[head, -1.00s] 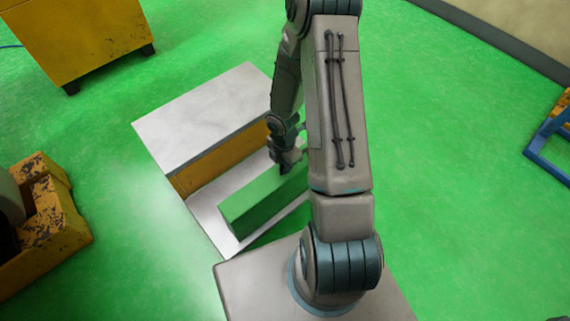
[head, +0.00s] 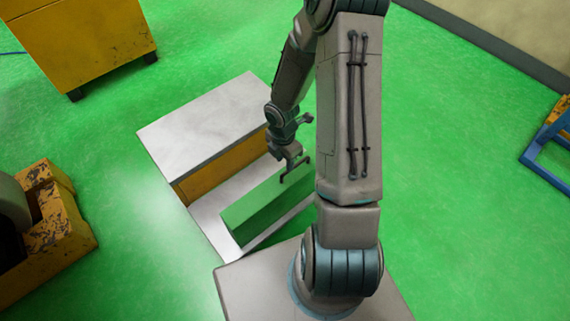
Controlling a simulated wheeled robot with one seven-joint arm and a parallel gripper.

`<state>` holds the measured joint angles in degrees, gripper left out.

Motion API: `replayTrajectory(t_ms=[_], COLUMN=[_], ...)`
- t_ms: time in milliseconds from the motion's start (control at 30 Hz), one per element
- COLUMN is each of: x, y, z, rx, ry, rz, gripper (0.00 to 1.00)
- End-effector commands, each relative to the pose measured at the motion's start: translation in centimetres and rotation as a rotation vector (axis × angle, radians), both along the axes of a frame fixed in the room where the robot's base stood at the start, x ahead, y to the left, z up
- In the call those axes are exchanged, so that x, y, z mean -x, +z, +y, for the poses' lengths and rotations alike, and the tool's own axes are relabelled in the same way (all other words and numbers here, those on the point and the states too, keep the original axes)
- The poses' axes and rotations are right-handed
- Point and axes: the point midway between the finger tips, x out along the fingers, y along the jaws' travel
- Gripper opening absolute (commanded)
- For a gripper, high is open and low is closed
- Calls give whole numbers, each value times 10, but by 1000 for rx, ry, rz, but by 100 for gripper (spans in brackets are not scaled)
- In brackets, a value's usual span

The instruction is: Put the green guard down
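The green guard (head: 262,212), a long block, lies on the low white ledge (head: 208,222) in front of the taller white-topped bench. Its right end is hidden behind my arm. My gripper (head: 295,170) is just above the guard's upper edge, towards its far right part. Its fingers are spread apart and nothing shows between them. A small gap seems to show between the fingers and the guard, but at this size I cannot be sure that they are fully clear.
The bench's white top (head: 205,122) is bare and stands higher than the ledge. A worn yellow machine (head: 55,235) is at the left, a yellow cabinet (head: 85,45) at the upper left and a blue frame (head: 550,145) at the right. Green floor between them is open.

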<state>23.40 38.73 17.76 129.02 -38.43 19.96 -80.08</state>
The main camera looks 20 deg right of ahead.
Motion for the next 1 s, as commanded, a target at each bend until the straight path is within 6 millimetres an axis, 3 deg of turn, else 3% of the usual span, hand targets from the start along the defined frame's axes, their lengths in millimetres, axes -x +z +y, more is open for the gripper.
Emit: replayTrajectory(t_ms=[33,100,333,467,733,1000], x=[-1,-1,-2,0,24,67], y=[15,26,46,67,154,231], z=[-1,0,0,-4,-5,14], rx=[0,0,6,48,156,117], ry=[-2,-1,-13,-121,-649,-1224], rz=[-2,-2,-2,-13,-97,-188], gripper=[34,34,34,34,34,34])
